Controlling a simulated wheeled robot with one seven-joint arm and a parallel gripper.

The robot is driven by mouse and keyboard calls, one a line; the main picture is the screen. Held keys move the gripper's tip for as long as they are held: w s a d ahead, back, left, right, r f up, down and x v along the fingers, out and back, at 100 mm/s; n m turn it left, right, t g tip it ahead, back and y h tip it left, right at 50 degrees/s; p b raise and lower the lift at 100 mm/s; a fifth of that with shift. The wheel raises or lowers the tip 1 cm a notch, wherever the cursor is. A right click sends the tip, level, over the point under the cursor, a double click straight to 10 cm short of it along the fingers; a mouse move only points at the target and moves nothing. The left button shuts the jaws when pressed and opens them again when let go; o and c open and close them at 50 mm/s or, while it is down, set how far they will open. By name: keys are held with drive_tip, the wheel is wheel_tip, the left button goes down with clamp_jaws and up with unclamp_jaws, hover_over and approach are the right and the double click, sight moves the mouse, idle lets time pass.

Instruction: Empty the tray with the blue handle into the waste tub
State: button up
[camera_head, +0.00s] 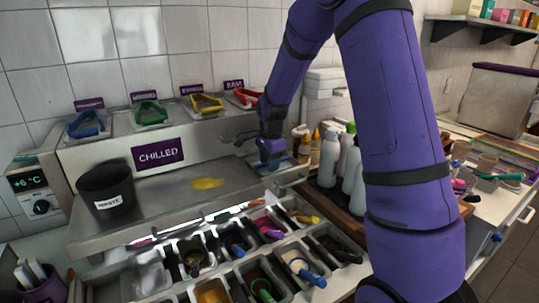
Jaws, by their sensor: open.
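The tray with the blue handle (87,124) sits at the left end of the raised steel shelf, below a small purple label. Its contents are too small to tell. The black waste tub (106,192), with a white "WASTE" label, stands upright on the steel counter below it. My gripper (240,139) is at the right end of the shelf front, well to the right of both. It is open, seems empty, and its fingers are small and dark, so their exact pose is hard to tell.
Trays with green (150,114), yellow (207,104) and red (247,96) handles line the shelf. A yellow patch (207,183) lies on the counter. Topping bins with scoops (262,288) fill the front. White bottles (329,160) stand right of my gripper. My arm hides much of the right side.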

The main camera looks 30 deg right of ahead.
drive_tip(key=shift+f, duration=0.1)
clamp_jaws()
idle(1.3)
drive_tip(key=shift+r, duration=2.3)
